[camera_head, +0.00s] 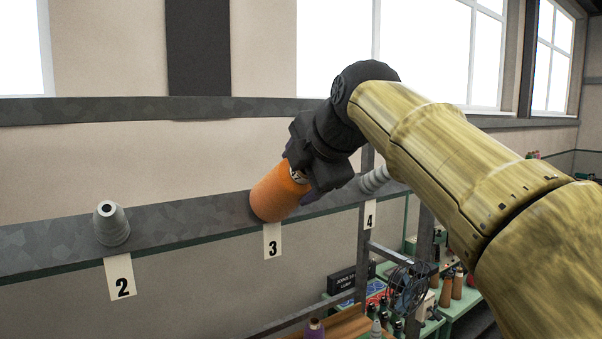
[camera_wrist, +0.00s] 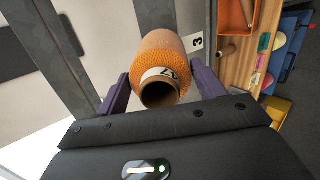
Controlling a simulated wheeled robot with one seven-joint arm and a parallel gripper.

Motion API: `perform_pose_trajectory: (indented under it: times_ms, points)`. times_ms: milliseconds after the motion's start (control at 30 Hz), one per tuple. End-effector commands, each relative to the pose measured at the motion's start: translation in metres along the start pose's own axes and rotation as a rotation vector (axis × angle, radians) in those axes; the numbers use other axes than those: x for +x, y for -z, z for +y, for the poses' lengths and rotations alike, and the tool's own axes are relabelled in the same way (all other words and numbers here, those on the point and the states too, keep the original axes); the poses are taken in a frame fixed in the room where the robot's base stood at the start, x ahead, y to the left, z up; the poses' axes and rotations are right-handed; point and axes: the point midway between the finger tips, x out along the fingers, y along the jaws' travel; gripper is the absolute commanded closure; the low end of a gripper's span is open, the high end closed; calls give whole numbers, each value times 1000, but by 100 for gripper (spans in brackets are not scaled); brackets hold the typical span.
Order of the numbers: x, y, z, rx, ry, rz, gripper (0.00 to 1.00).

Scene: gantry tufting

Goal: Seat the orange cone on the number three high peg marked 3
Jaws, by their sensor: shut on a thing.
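The orange cone (camera_head: 274,196) is at the grey rail (camera_head: 180,222), just above the label marked 3 (camera_head: 272,241). It is tilted, its wide end toward the rail and its narrow end toward my gripper (camera_head: 302,176). My gripper is shut on the cone near its narrow end. In the wrist view, the cone (camera_wrist: 164,48) lies between the purple fingers, its open brown tube end facing the camera; the 3 label (camera_wrist: 196,42) is beside it. The number three peg is hidden, so I cannot tell whether the cone is around it or only in front of it.
A grey cone (camera_head: 110,224) sits on the rail above label 2 (camera_head: 120,278). Another grey cone (camera_head: 374,180) is near label 4 (camera_head: 369,214), close to my arm. Below right are a wire-spool device (camera_head: 408,287) and a green bench with cones (camera_head: 456,285).

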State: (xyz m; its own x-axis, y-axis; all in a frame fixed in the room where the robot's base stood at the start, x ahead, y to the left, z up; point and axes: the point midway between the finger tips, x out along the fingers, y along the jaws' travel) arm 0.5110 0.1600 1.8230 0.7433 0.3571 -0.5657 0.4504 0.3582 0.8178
Motion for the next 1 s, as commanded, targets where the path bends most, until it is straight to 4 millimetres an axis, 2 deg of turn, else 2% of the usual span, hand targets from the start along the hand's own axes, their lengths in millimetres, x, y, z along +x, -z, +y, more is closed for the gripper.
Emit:
perform_pose_trajectory:
  times_ms: [33,133,167,567,767,1000]
  points:
    - [-1,0,1,0,-2,-1,30]
    - [-1,0,0,0,-2,-1,10]
    - [-1,0,0,0,-2,-1,6]
    - [-5,0,0,0,-1,-1,6]
    - [-32,0,-2,-1,-5,-3,6]
    - [-81,0,0,-1,-5,-3,6]
